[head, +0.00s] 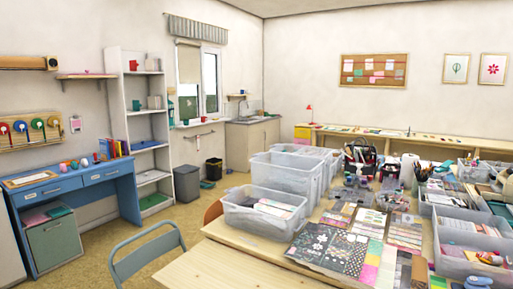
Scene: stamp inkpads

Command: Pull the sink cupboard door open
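The sink cupboard (252,140) stands against the far wall near the room's corner, to the right of the window. It has a pale wooden front, and its doors look shut. The sink's tap (243,107) shows above its worktop. The lower right part of the cupboard is hidden behind clear plastic bins. Neither of my grippers is in view. The cupboard is across the room, well away from the camera.
A large table with clear bins (262,213) and craft papers fills the right foreground. A blue-grey chair (147,252) and blue desk (75,195) stand at left. Grey and black bins (214,168) stand left of the cupboard. Floor (190,214) is clear between desk and table.

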